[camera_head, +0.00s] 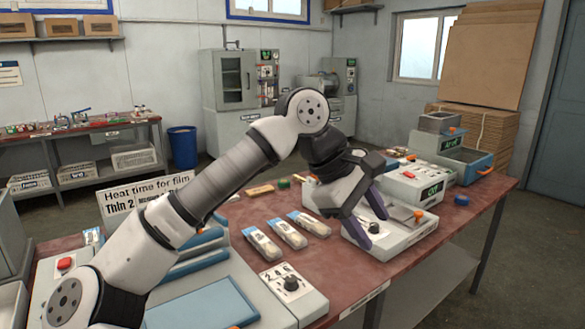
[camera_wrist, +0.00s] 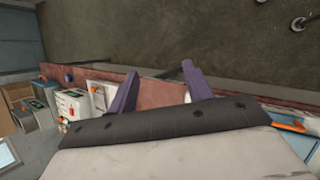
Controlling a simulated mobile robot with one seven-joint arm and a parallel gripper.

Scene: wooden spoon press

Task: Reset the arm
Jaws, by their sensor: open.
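My gripper (camera_head: 372,216) is in the head view, at the end of my arm, above the right part of the red-brown table (camera_head: 330,262). Its two purple fingers are spread apart with nothing between them. In the wrist view my gripper (camera_wrist: 160,90) also shows open and empty, with the table edge and grey floor beyond the fingers. The arm reaches up from the lower left, bends at a high elbow and comes down toward the table. The gripper hides part of a white machine (camera_head: 402,232) behind it; I cannot tell whether they touch.
Several packaged wooden spoons (camera_head: 287,233) lie on the table. A dial box (camera_head: 291,290) and a blue tray (camera_head: 205,305) are at the front. A sign (camera_head: 120,195) stands at left. Devices (camera_head: 415,183) and a blue-grey box (camera_head: 465,162) occupy the right end. Floor (camera_head: 510,270) beyond is clear.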

